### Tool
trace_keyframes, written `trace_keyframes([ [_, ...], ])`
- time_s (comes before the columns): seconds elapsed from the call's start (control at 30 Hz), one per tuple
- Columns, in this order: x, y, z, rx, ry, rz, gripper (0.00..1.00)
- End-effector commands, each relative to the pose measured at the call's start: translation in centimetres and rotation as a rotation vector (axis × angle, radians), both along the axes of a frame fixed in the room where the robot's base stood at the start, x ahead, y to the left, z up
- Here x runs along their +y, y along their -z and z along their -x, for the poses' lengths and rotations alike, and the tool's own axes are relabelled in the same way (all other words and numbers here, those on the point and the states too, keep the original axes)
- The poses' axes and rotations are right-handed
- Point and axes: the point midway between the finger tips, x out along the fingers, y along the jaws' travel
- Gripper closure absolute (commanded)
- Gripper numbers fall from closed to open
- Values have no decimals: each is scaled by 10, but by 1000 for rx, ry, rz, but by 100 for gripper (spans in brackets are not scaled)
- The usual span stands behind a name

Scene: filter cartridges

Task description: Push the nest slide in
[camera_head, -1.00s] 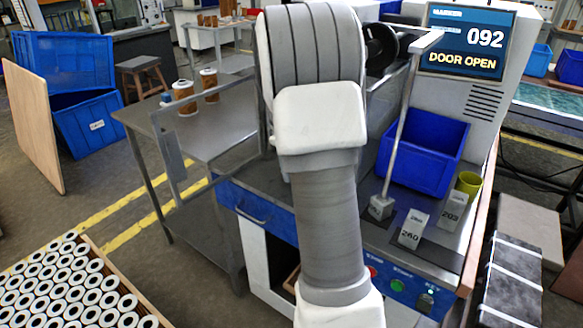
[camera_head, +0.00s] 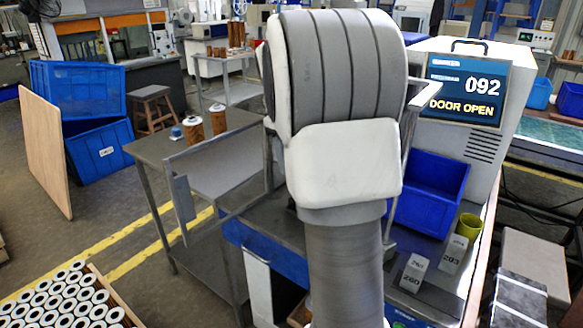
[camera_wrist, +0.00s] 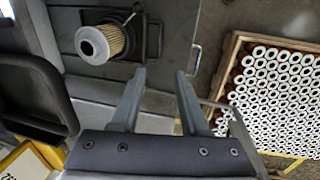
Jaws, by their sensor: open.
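In the wrist view, a filter cartridge (camera_wrist: 101,43) with a pale end ring and brown pleated side sits at the upper left. It sits at a dark nest slide (camera_wrist: 119,17), which has a thin loop handle beside it. My gripper (camera_wrist: 160,73) is open and empty, its two grey fingers apart, pointing toward the handle side and short of the cartridge. I cannot tell how far out the slide stands. In the head view my arm hides the gripper, the cartridge and the slide.
A blue bin (camera_head: 430,190) and weights marked 260 (camera_head: 413,273) and 203 (camera_head: 454,254) stand on the machine bench. A crate of white-ended cartridges (camera_wrist: 275,95) lies at the right of the wrist view. A metal handle (camera_wrist: 194,60) is near my fingers.

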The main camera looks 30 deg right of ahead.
Motion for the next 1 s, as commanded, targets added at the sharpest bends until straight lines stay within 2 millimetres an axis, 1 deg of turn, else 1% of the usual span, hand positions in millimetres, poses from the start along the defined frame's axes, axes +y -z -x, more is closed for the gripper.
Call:
trace_keyframes([
  [0.1, 1, -3, 0, 1, 0, 0, 55],
  [0.3, 1, -3, 0, 1, 0, 0, 55],
  [0.37, 1, -3, 0, 2, -2, 1, 64],
  [0.43, 1, 1, 2, 22, -21, 11, 77],
  [0.47, 1, 4, 4, 40, -39, 21, 82],
  [0.53, 1, 17, 11, 109, -109, 57, 95],
  [0.57, 1, 24, 14, 150, -153, 79, 100],
  [0.67, -2, 50, 31, 331, -352, 170, 100],
  [0.7, -3, 60, 38, 416, -450, 209, 100],
  [0.8, -7, 79, 53, 629, -703, 300, 100],
  [0.87, -8, 87, 59, 758, -861, 351, 100],
  [0.9, -9, 92, 62, 844, -967, 382, 100],
  [0.97, -9, 98, 64, 973, -1128, 425, 100],
  [1.0, -9, 101, 64, 1061, -1237, 453, 100],
])
